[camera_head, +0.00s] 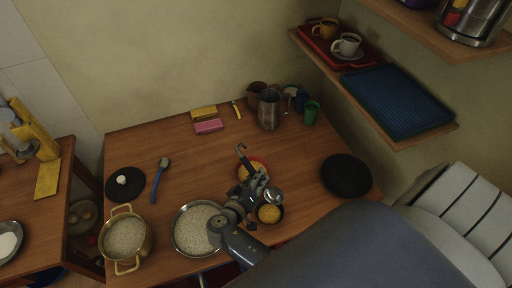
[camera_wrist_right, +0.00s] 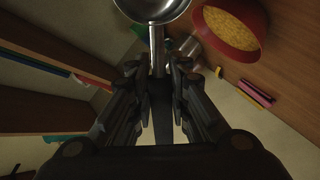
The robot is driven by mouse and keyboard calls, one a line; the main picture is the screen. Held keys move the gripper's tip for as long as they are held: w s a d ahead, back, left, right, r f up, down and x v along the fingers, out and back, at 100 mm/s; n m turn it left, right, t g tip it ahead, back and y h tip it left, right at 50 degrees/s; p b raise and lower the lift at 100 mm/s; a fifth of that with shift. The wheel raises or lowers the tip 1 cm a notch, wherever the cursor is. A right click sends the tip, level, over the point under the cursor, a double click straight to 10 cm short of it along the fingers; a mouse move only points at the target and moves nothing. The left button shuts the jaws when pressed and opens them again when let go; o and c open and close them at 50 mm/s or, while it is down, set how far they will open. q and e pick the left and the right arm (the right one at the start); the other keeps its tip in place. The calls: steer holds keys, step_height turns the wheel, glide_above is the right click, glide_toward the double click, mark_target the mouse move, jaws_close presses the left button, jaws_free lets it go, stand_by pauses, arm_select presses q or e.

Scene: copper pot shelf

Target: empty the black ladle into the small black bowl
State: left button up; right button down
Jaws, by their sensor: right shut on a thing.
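My right gripper (camera_head: 252,187) is shut on the handle of a ladle. The ladle's round head (camera_head: 273,194) looks grey and metallic; its dark hooked handle end (camera_head: 242,153) sticks up on the other side of the gripper. In the right wrist view the ladle head (camera_wrist_right: 152,10) is cut by the top edge; it looks bare, but its full inside is hidden. A small black bowl (camera_head: 281,215) with yellow grains stands just below the ladle head in the head view. A red bowl (camera_head: 266,164) of yellow food is behind the gripper; it also shows in the wrist view (camera_wrist_right: 258,50). My left gripper is not in view.
A wide pan (camera_head: 198,228) of pale grains and a brass pot (camera_head: 125,238) stand left of my arm. A black round plate (camera_head: 346,175) lies at right. A metal pitcher (camera_head: 270,110) and green cup (camera_head: 311,112) stand at the back.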

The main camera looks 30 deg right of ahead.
arm_select(q)
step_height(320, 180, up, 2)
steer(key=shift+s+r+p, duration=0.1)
steer(key=shift+p, duration=0.55)
arm_select(e)
steer(key=w+d+f+g+y, duration=0.1)
steer(key=w+d+g+y, duration=0.4)
steer(key=y, duration=0.7)
steer(key=d+g, duration=0.2)
steer(key=d, duration=0.2)
steer(key=shift+w+d+f, duration=0.2)
steer(key=shift+w+f, duration=0.1)
steer(key=shift+f, duration=0.1)
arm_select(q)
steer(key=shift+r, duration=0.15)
arm_select(e)
steer(key=shift+r, duration=3)
